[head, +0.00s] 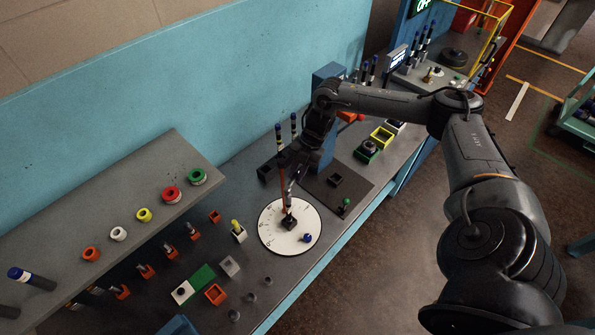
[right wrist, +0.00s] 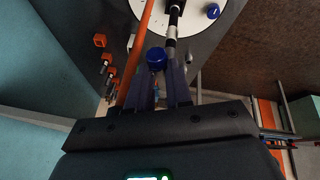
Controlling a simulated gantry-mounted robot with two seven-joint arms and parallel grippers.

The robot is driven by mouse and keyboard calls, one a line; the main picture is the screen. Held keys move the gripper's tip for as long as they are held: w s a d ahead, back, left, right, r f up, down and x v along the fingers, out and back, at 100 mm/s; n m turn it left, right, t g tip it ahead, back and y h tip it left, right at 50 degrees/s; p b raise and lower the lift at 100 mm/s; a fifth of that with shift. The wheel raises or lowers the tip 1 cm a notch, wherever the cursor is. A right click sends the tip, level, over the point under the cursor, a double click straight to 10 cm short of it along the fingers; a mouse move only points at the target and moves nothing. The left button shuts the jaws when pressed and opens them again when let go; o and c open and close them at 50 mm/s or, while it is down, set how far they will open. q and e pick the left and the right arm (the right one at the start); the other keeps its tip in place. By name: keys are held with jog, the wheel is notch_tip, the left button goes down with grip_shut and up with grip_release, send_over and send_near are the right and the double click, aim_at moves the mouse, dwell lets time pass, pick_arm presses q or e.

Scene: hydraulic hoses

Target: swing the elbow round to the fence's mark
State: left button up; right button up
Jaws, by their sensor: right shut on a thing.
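A white round dial (head: 271,237) lies on the bench, with small dark marks along its left edge. A dark block (head: 290,223), which looks like the elbow, sits near its middle. A dark rod with pale bands (head: 289,197) rises from the block; it also shows in the right wrist view (right wrist: 171,32). My right gripper (head: 290,172) points down over the dial and is shut on this rod near its upper part. The fingers hide part of the grip. Which mark belongs to the fence is too small to tell. My left gripper is not in view.
A blue knob (head: 308,238) sits on the dial's right part. An orange rod (right wrist: 138,60) stands close beside the gripper, and a blue cap (right wrist: 156,59) shows between the fingers. Orange, green and white blocks lie left of the dial. A blue post (head: 328,150) stands behind.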

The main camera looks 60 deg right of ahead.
dwell(0.3)
jog(key=o, duration=0.7)
jog(key=shift+o, duration=0.2)
jog(key=b+v, duration=0.2)
jog(key=v, duration=0.9)
jog(key=shift+f, duration=0.1)
